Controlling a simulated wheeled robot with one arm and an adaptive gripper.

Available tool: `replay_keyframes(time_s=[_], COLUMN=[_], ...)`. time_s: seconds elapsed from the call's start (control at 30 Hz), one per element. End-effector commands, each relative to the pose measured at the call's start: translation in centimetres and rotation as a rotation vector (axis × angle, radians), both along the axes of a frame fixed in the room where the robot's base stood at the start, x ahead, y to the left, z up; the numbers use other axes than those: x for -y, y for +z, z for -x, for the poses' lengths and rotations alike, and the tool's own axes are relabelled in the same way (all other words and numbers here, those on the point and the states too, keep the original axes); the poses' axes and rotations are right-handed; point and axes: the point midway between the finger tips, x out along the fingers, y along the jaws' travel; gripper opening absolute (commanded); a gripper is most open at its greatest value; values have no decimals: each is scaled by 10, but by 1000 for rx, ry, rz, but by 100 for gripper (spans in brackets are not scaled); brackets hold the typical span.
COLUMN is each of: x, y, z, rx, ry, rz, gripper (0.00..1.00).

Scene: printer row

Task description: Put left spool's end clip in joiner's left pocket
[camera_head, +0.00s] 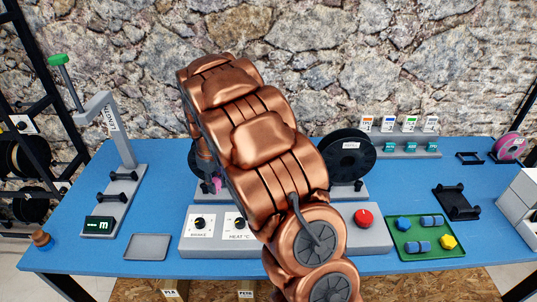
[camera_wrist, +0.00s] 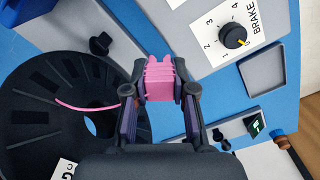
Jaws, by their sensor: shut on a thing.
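In the wrist view my gripper (camera_wrist: 164,92) is shut on a ribbed pink clip (camera_wrist: 162,72), held between its two fingertips. A pink filament strand runs from near the fingers to the black left spool (camera_wrist: 35,115). In the head view a bit of pink clip (camera_head: 217,185) shows beside my arm, and the left spool (camera_head: 195,156) is mostly hidden behind it. The grey joiner (camera_head: 190,243) has brake and heat dials and a red button (camera_head: 363,217). My arm covers its middle, and I cannot make out its left pocket.
A second black spool (camera_head: 348,155) stands at the right. A grey tray (camera_head: 148,247) and a measuring stand (camera_head: 125,185) are at the left. A green tray (camera_head: 427,253) with blue and yellow pieces is at the right.

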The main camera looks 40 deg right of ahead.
Motion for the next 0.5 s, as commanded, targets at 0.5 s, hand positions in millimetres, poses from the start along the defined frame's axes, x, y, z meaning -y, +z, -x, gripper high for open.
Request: replay_keyframes(time_s=[0.5], x=[143], y=[44], z=[39], rx=[1], ry=[515], rz=[1], gripper=[13])
